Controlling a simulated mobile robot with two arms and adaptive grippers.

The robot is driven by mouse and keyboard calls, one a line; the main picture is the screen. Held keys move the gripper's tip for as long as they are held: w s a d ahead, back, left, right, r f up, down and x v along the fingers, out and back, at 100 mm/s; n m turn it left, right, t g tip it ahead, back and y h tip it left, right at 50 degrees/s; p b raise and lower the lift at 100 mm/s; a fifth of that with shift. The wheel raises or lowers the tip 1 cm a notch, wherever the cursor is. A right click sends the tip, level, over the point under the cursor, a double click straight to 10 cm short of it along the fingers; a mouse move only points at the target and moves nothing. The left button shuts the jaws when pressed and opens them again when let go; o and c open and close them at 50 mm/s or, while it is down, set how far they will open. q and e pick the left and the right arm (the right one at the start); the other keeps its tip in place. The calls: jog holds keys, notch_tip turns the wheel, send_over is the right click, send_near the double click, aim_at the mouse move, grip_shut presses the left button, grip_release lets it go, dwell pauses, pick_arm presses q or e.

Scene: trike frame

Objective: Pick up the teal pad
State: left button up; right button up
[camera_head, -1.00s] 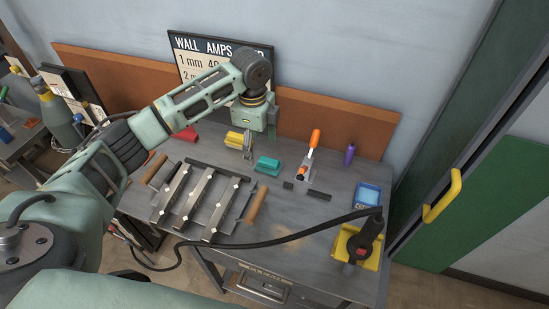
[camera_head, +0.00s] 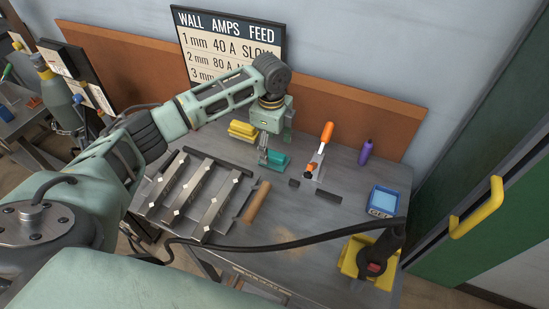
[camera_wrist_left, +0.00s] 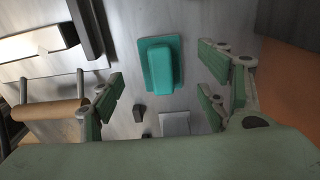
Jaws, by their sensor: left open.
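The teal pad (camera_head: 277,160) lies on the grey workbench, a flat base with a raised block on top. It also shows in the left wrist view (camera_wrist_left: 160,64), upper middle, between the lines of my fingers. My left gripper (camera_head: 264,160) points down above the bench, just left of and partly in front of the pad in the head view. In the left wrist view its fingers (camera_wrist_left: 163,98) are spread wide with nothing between them, and the pad lies beyond the fingertips. My right gripper is not in view.
Yellow blocks (camera_head: 243,131) sit left of the gripper. An orange-handled clamp (camera_head: 319,150) stands right of the pad. Steel bars (camera_head: 189,191) lie in front, near a wooden roller (camera_head: 256,201). A purple bottle (camera_head: 365,152), blue device (camera_head: 383,201) and yellow-based torch holder (camera_head: 350,260) are farther right.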

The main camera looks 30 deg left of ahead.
aim_at(274, 154)
pick_arm(q)
jog(key=f, duration=0.4)
jog(key=shift+w+d+f, duration=0.1)
jog(key=shift+d+f, duration=0.1)
jog(key=shift+d, duration=0.15)
jog(key=shift+c, duration=0.4)
jog(key=c, duration=1.3)
notch_tip(274, 154, up, 10)
jog(key=shift+f, duration=0.1)
jog(key=s+d+r+n, duration=0.2)
jog(key=s+n, duration=0.3)
jog(key=s, duration=0.1)
jog(key=s+d+r+n, duration=0.2)
jog(key=s+d+n, duration=0.1)
jog(key=s+n, duration=0.3)
jog(key=s+d+r+n, duration=0.2)
jog(key=s+d+n, duration=0.1)
jog(key=s+n, duration=0.3)
jog(key=shift+s+d+r, duration=0.2)
jog(key=shift+s+r, duration=0.1)
jog(key=shift+r, duration=0.05)
